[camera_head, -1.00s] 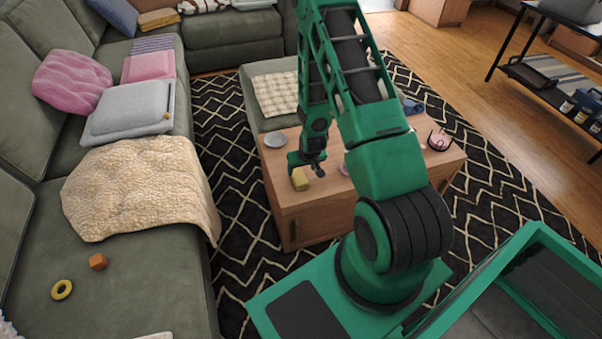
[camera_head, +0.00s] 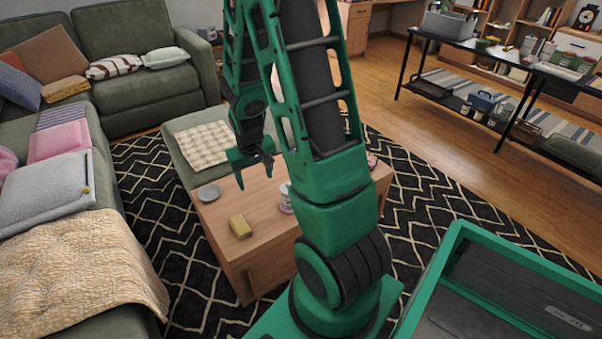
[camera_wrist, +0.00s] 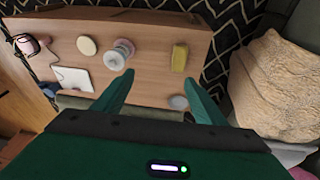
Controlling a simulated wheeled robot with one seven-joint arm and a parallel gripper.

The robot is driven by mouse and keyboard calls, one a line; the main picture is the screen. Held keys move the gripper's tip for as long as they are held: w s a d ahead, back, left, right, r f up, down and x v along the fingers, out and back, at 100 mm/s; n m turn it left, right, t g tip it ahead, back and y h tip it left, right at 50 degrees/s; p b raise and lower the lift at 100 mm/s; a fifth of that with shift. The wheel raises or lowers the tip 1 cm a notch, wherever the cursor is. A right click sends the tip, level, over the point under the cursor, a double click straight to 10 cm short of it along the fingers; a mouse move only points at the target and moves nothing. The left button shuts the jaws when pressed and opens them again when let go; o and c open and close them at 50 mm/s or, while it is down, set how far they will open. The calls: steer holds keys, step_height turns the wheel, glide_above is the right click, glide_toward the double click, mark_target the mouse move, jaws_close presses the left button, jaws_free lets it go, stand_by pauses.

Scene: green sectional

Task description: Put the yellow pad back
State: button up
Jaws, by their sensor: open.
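The yellow pad (camera_head: 240,226) lies on the wooden coffee table (camera_head: 255,262), near its left edge. It also shows in the wrist view (camera_wrist: 180,57), ahead of the fingers and a little right of the gap between them. My gripper (camera_head: 254,176) is open and empty, raised above the table and apart from the pad, farther back in the head view. In the wrist view both fingers of my gripper (camera_wrist: 158,78) are spread with nothing between them.
A grey dish (camera_head: 208,192) and a white-and-pink spool-like item (camera_wrist: 121,53) stand near the pad. A cream disc (camera_wrist: 87,46) and white flat item (camera_wrist: 74,80) lie farther along. An ottoman (camera_head: 180,158) adjoins the table; the green sofa (camera_head: 135,92) stands left and behind.

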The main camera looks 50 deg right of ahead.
steer(key=s+a+r+m+g+y, duration=0.1)
steer(key=s+a+r, duration=0.2)
steer(key=s+r, duration=0.6)
steer(key=s+a+r+m+g+y, duration=0.1)
steer(key=s+a+r, duration=0.1)
steer(key=s+r, duration=0.7)
steer(key=s, duration=0.6)
steer(key=shift+a+r, duration=0.4)
